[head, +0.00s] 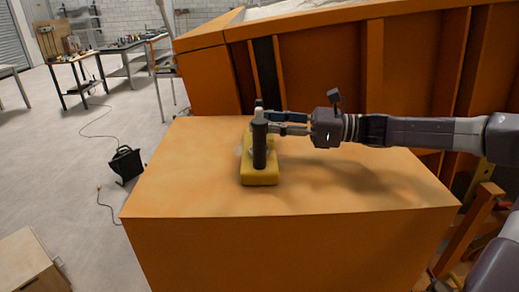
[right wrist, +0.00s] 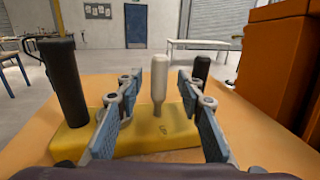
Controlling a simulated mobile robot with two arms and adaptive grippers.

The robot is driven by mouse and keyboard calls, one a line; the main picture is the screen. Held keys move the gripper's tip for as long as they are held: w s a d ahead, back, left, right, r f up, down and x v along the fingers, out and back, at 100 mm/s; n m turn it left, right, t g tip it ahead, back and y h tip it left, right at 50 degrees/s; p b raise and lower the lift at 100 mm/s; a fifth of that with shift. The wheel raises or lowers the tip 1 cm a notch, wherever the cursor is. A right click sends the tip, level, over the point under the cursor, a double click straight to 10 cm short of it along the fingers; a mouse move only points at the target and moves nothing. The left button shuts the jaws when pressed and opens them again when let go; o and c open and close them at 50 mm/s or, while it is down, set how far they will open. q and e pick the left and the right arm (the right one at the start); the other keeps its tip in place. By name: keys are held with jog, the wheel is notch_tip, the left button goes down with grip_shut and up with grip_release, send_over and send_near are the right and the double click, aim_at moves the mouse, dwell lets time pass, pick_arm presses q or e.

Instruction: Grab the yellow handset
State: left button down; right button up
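The yellow handset (head: 259,177) lies on top of the orange block, with a black upright handle (head: 259,145) at its near end. In the right wrist view the handset (right wrist: 150,143) carries a black stick at the left, a white stick (right wrist: 158,80) in the middle and a shorter black stick (right wrist: 200,70) at the right. My right gripper (head: 270,122) reaches in from the right over the handset. Its fingers (right wrist: 159,95) are spread, with the white stick showing in the gap between them. No grip on it shows. My left gripper is not in view.
The orange block (head: 290,250) has bare top to the right and left of the handset. A tall orange sandbed wall (head: 330,65) stands behind. A black case (head: 126,164) and cables lie on the floor at left. Workbenches (head: 75,70) stand further back.

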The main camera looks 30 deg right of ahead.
jog(key=shift+w+a, duration=0.45)
jog(key=shift+a, duration=0.05)
grip_shut()
jog(key=shift+r, duration=0.1)
